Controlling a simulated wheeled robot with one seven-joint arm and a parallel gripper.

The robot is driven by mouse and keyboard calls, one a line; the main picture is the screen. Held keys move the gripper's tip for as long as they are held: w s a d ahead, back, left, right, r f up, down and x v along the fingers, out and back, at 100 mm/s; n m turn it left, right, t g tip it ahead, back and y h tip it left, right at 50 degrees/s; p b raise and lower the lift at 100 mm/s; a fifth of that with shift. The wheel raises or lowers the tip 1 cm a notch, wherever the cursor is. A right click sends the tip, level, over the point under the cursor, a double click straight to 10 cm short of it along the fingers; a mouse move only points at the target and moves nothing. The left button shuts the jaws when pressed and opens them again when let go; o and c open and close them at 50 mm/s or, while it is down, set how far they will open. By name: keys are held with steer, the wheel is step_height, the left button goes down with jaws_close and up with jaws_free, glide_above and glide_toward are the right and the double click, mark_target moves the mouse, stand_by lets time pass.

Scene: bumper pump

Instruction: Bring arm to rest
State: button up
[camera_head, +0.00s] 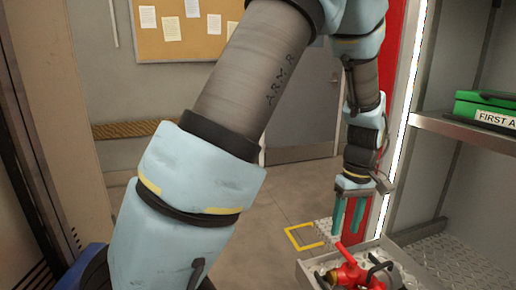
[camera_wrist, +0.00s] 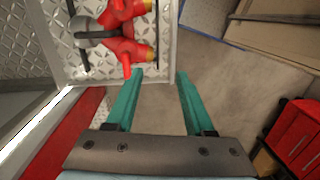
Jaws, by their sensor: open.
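My gripper (camera_head: 348,212) hangs at the end of my raised and bent arm, pointing down, its two teal fingers apart with nothing between them. In the wrist view my gripper (camera_wrist: 160,80) is also open and empty, with grey floor showing between the fingers. A red pump-like thing (camera_head: 347,276) with a black part lies in a metal tray (camera_head: 312,270) below and just right of the fingers. In the wrist view the red thing (camera_wrist: 125,25) is at the top, beyond the left fingertip and apart from it.
A green first aid box (camera_head: 486,106) sits on a metal shelf (camera_head: 465,130) at the right. A red panel (camera_head: 394,60) and a lit strip stand behind my gripper. A grey door (camera_head: 303,115) is at the back. A red case (camera_wrist: 296,130) shows at the wrist view's right edge.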

steer(key=a+r+m+t, duration=0.1)
steer(key=a+r, duration=0.1)
steer(key=a, duration=1.2)
steer(key=a+r+m+t+h, duration=0.1)
steer(key=a+r+m, duration=0.1)
steer(key=a, duration=1.2)
steer(key=shift+a+m, duration=0.25)
steer(key=shift+m, duration=0.05)
steer(key=shift+d, duration=0.15)
